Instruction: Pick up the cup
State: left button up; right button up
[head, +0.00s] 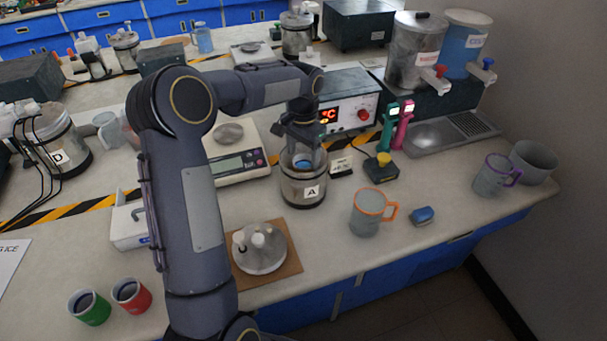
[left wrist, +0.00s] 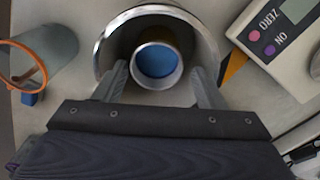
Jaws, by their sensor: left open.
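A small white-rimmed cup (left wrist: 176,77) with a blue inside sits within the round metal-rimmed vessel marked A (left wrist: 205,35). In the head view the vessel (head: 292,192) stands on the bench, and blue of the cup (head: 303,164) shows inside its mouth. My left gripper (head: 302,148) points down over the vessel's mouth. In the left wrist view its open fingers (left wrist: 162,86) are on either side of the cup's near part; I cannot tell whether they touch it. My right gripper is not in view.
A scale (head: 240,165) stands left of the vessel, and a heater box (head: 350,97) behind it. Green (head: 91,309) and red (head: 131,296) cups stand front left. Bench is clear at the right front.

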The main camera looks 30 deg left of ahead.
aim_at(303, 170)
pick_arm(q)
notch_tip(303, 170, down, 6)
jog(key=shift+s+d+r+p, duration=0.1)
jog(key=shift+s+d+p, duration=0.05)
jog(key=shift+p, duration=0.25)
jog(key=c, duration=0.8)
